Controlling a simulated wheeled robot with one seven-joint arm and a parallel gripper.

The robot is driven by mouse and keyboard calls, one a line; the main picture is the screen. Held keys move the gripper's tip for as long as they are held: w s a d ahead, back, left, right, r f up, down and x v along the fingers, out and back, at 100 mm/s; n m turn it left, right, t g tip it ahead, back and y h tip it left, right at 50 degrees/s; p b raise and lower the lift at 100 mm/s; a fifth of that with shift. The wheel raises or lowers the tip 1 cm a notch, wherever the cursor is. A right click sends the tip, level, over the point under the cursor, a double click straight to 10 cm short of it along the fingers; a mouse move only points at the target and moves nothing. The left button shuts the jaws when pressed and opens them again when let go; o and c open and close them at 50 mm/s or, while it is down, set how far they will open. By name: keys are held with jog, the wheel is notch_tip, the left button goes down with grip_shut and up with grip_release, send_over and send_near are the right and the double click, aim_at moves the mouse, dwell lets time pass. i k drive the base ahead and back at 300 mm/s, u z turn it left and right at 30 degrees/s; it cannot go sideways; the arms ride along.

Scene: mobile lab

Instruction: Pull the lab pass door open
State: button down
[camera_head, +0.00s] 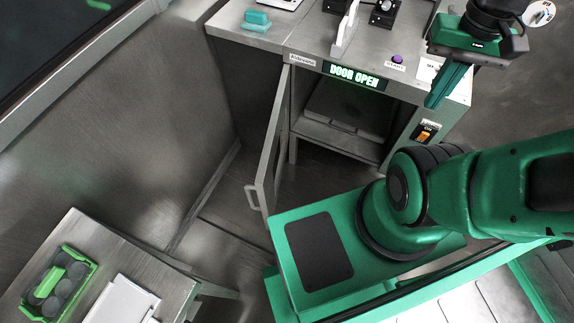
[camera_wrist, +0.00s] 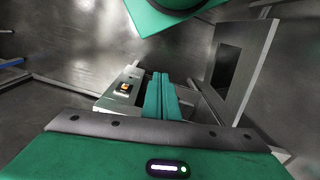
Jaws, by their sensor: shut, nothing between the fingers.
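The grey lab pass door (camera_head: 274,150) stands swung open on the cabinet front, its handle (camera_head: 252,197) low on its outer face. The door also shows in the wrist view (camera_wrist: 245,75), at the right, with a dark window. Behind it is the cabinet opening (camera_head: 340,125) with a shelf. A lit sign (camera_head: 355,77) above it reads DOOR OPEN. My gripper (camera_head: 432,103) is at the upper right, over the cabinet's right end, apart from the door and handle. In the wrist view its two green fingers (camera_wrist: 161,77) are shut together and empty.
An orange switch (camera_head: 425,135) sits on the cabinet's right front. A purple START button (camera_head: 397,59), a teal block (camera_head: 256,20) and black devices stand on top. A side table (camera_head: 75,235) at lower left bears a green tray (camera_head: 88,270). Floor left of the door is clear.

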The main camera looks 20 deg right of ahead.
aim_at(270, 170)
jog(key=k, duration=0.9)
jog(key=u, duration=0.4)
